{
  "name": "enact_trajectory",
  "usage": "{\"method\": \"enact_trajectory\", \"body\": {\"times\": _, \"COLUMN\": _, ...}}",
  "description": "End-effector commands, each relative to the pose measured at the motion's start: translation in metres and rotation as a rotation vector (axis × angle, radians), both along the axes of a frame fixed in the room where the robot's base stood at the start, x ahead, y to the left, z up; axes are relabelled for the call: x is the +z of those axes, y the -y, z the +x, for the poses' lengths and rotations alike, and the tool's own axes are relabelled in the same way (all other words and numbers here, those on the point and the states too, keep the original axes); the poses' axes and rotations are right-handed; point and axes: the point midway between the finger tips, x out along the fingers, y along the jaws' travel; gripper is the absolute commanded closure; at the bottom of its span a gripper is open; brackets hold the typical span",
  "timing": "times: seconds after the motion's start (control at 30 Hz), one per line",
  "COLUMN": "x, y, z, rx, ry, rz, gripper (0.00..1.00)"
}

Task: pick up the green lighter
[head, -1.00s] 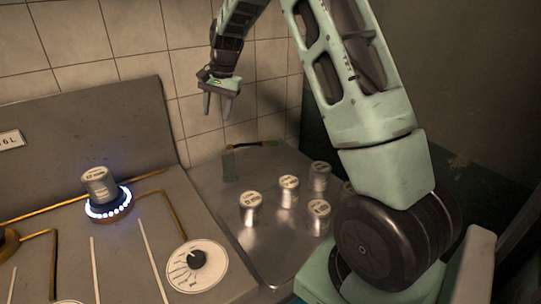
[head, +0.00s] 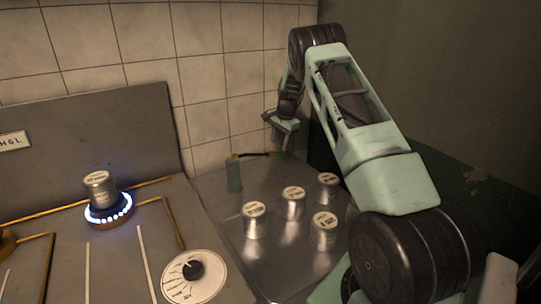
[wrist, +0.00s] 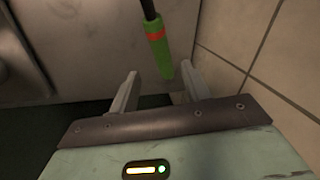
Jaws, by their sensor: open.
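The green lighter (wrist: 157,45) has a green handle with a red band and a black stem. In the wrist view its handle end reaches between the tips of my gripper (wrist: 160,70), whose two fingers are apart with nothing clamped between them. In the head view the lighter (head: 257,154) is a thin dark line at the back of the metal counter, close to the tiled wall. My gripper (head: 284,138) is over its right end there, and the fingers partly hide that end.
Several metal cans, one of them here (head: 255,220), stand on the counter (head: 215,195) in front of the lighter. A dull green upright object (head: 234,175) stands at the lighter's left end. A can (head: 97,188) sits on the lit burner (head: 108,212). The tiled wall is close behind.

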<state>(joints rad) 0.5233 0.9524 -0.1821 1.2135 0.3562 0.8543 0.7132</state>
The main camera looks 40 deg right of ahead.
Motion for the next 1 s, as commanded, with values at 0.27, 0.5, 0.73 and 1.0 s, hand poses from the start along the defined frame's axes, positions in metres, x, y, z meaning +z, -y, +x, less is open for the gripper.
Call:
{"method": "enact_trajectory", "body": {"times": 0.27, "x": -0.021, "y": -0.001, "z": 0.005, "rx": 0.001, "ry": 0.001, "rz": 0.0, "gripper": 0.53}}
{"method": "enact_trajectory", "body": {"times": 0.5, "x": -0.054, "y": -0.007, "z": 0.014, "rx": 0.001, "ry": 0.0, "rz": 0.0, "gripper": 0.53}}
{"method": "enact_trajectory", "body": {"times": 0.73, "x": -0.068, "y": -0.007, "z": 0.017, "rx": 0.001, "ry": 0.002, "rz": -0.001, "gripper": 0.53}}
{"method": "enact_trajectory", "body": {"times": 1.0, "x": -0.068, "y": -0.007, "z": 0.017, "rx": 0.001, "ry": 0.002, "rz": -0.001, "gripper": 0.83}}
